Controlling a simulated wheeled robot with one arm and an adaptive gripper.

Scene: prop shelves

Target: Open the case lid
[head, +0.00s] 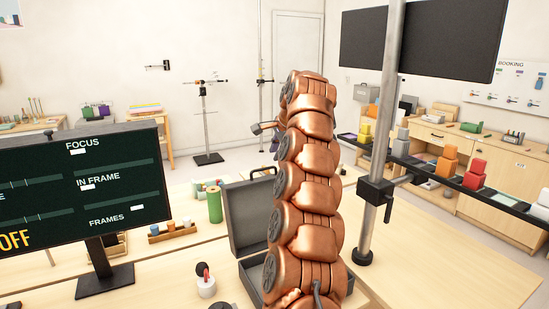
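The dark grey case (252,275) stands on the wooden table, partly hidden behind my copper arm. Its lid (246,222) stands raised, roughly upright, at the back of the base, with a black handle (262,171) at its top edge. The case's right side and most of its inside are hidden by my arm. My arm rises through the middle of the view, in front of the case. A small grey part (264,127) shows left of the arm's upper end and may belong to my gripper. The fingertips and anything between them cannot be made out.
A dark screen (80,190) stands at the left. A green cylinder (214,205), a wooden block rack (172,232) and a small white pot (205,285) are left of the case. A metal pole (377,130) rises close to the right of my arm. The table's right part is clear.

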